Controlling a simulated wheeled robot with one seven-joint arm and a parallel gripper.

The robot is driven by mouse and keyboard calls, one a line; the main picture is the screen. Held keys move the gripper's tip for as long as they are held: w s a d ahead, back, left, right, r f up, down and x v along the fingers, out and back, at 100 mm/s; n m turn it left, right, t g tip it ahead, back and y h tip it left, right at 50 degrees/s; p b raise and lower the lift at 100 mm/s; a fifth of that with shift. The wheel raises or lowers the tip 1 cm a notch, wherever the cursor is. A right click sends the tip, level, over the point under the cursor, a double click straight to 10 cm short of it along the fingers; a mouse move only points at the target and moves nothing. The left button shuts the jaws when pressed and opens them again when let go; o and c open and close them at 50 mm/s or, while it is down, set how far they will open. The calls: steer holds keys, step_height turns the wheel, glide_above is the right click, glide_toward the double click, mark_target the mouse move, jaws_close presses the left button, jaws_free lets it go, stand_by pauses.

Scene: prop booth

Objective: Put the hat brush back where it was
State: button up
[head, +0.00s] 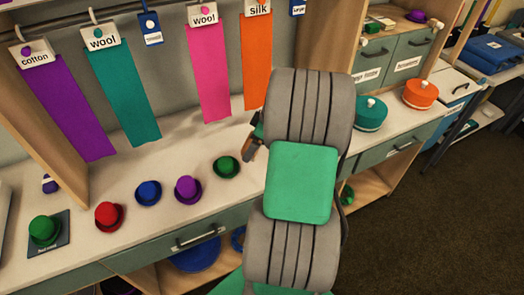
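My gripper (256,132) is mostly hidden behind my own arm, over the counter (142,160) near the back wall. A small brown piece (249,150) shows at the arm's left edge by the gripper. It may be part of the hat brush, but too little shows to be sure. I cannot see the fingertips or whether they are closed. No other hat brush is visible on the counter.
A row of small hats stands along the counter: green (43,230) on a dark mat, red (109,215), blue (148,192), purple (187,189) and green (226,167). Fabric strips hang behind. Teal (370,113) and orange (420,93) round boxes stand right of my arm.

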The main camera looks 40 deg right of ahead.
glide_above(258, 158)
steer(key=s, duration=0.1)
steer(key=f, duration=0.5)
steer(key=shift+s+d+f+p, duration=0.15)
steer(key=shift+s+d+p, duration=0.05)
steer(key=shift+p, duration=0.2)
step_height(258, 158, down, 3)
steer(key=shift+r+p, duration=0.2)
steer(key=shift+p, duration=0.4)
steer(key=shift+f+b, duration=0.3)
steer(key=shift+f, duration=0.15)
steer(key=o, duration=0.9)
steer(key=shift+o, duration=0.3)
